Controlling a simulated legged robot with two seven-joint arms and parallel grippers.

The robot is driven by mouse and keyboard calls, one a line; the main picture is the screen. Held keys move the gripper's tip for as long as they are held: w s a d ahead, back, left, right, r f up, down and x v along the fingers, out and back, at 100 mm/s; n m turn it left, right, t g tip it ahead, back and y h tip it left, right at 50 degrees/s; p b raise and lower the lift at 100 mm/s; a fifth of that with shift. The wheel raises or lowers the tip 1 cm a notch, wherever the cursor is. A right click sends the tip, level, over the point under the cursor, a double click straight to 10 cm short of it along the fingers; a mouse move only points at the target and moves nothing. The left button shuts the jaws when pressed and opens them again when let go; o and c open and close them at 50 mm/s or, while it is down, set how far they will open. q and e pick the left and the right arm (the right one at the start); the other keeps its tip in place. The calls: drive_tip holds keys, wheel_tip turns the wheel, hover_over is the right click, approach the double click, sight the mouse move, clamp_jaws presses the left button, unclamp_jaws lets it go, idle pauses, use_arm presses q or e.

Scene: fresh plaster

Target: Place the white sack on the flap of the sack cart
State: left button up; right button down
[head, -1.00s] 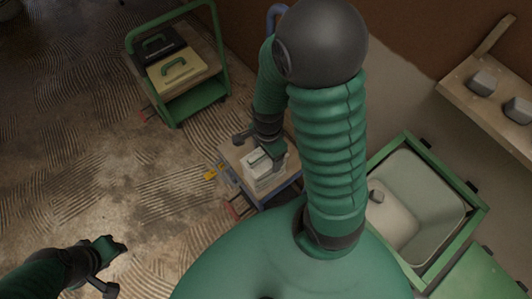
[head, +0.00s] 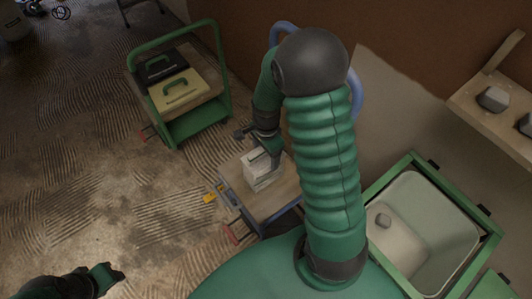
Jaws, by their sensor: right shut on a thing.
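The white sack (head: 263,173) is a small pale block at the wooden flap of the sack cart (head: 283,199), which has a blue frame. My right gripper (head: 268,157) comes down from above and is shut on the top of the sack. The sack is upright over the flap; I cannot tell whether its underside touches the wood. My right arm hides much of the cart. My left gripper (head: 108,276) is low at the left, far from the sack, its jaws unclear.
A green trolley (head: 172,131) with a black case (head: 163,68) and a cream case (head: 180,93) stands at the back left. A green-framed pale tub (head: 425,240) is at the right, below a wooden shelf (head: 500,118) with grey lumps. The grooved floor at left is mostly clear.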

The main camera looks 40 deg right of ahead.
drive_tip(key=shift+c, duration=0.7)
unclamp_jaws()
wheel_tip(320, 180, up, 12)
drive_tip(key=p, duration=0.4)
drive_tip(key=shift+p, duration=0.35)
drive_tip(key=s+a+n+t, duration=0.2)
drive_tip(key=s+a+n, duration=0.2)
drive_tip(key=a+n, duration=1)
drive_tip(key=n, duration=0.5)
drive_tip(key=shift+r+t, duration=0.3)
drive_tip(key=shift+r, duration=0.1)
